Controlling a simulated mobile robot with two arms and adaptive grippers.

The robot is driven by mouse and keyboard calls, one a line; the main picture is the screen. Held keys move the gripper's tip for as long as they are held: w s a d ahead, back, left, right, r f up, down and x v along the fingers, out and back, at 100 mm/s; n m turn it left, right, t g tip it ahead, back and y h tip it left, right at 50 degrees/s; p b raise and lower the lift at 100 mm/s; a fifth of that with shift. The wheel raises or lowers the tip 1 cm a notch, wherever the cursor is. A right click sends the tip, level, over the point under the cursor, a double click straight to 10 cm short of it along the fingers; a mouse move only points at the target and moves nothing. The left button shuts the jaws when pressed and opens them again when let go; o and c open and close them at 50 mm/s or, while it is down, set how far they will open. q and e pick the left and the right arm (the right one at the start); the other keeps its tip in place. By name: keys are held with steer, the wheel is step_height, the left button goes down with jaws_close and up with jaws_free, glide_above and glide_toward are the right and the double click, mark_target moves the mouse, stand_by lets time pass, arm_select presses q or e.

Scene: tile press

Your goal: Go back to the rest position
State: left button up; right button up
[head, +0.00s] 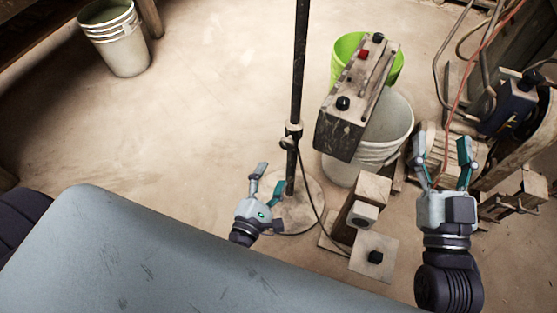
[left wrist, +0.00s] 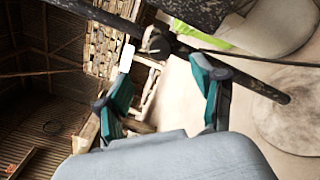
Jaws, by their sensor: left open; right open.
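My left gripper (head: 267,184) is open and empty, low in the middle of the head view, close beside the dark upright pole (head: 298,80). In the left wrist view its two teal-sided fingers (left wrist: 160,88) stand apart with nothing gripped, and the pole crosses the picture behind them. My right gripper (head: 442,160) is open and empty at the right of the head view, with its fingers pointing up the picture. The press box (head: 335,130), a worn box with a red button and black knobs on top, is between the two grippers, farther up the picture.
A white bucket (head: 388,120) and a green bucket (head: 347,46) stand by the press box. Wooden blocks (head: 371,190) and a square plate with a black knob (head: 373,256) lie below. Another bucket (head: 118,45) stands at upper left. Bare floor (head: 210,100) lies left of the pole.

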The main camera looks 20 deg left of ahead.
arm_select(q)
steer(key=shift+s, duration=0.95)
